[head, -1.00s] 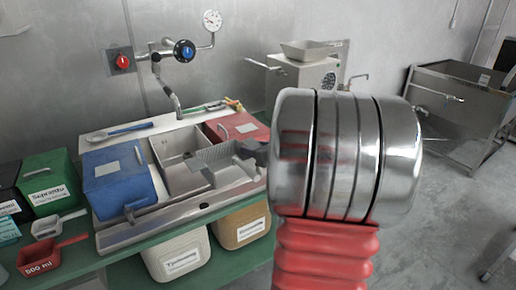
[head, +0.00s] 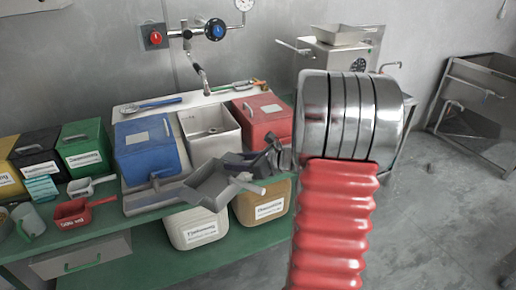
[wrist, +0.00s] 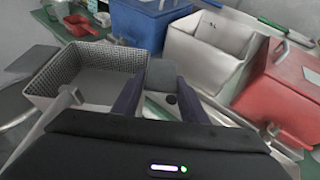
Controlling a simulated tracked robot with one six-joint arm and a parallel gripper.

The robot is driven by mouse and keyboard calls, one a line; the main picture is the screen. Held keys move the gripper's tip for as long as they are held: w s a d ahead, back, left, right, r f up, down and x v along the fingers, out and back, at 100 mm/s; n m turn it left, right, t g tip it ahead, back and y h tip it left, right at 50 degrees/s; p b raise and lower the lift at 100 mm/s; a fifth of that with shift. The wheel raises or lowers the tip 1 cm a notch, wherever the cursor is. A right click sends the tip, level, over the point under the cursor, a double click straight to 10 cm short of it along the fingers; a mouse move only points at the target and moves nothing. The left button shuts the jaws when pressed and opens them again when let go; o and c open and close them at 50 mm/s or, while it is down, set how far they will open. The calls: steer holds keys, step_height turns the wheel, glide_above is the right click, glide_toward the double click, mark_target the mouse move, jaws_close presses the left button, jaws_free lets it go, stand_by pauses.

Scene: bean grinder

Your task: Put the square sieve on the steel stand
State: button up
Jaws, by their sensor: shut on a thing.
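The square sieve (head: 208,184) is a grey square pan with sloping walls and handles on two sides. In the wrist view the sieve (wrist: 92,84) shows a meshed wall and lies left of the fingers. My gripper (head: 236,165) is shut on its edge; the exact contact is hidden. The fingers of my gripper (wrist: 158,92) also show in the wrist view. A steel stand (head: 478,112) with an open frame stands on the floor at the far right, well away from the sieve.
A red scoop (head: 76,215) lies at left. A grinder (head: 340,50) stands behind. My arm hides part of the floor; the right floor is clear.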

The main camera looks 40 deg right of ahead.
steer(key=a+f+n+g+y, duration=0.2)
steer(key=a+f, duration=0.5)
steer(key=a, duration=0.6)
steer(key=a+f+n+g+y, duration=0.2)
steer(key=a+f+n+y, duration=0.3)
steer(key=a, duration=0.9)
step_height(320, 180, down, 3)
steer(key=shift+w+a+f+g, duration=0.15)
steer(key=shift+w+g, duration=0.1)
steer(key=shift+g, duration=0.15)
steer(key=shift+a, duration=0.1)
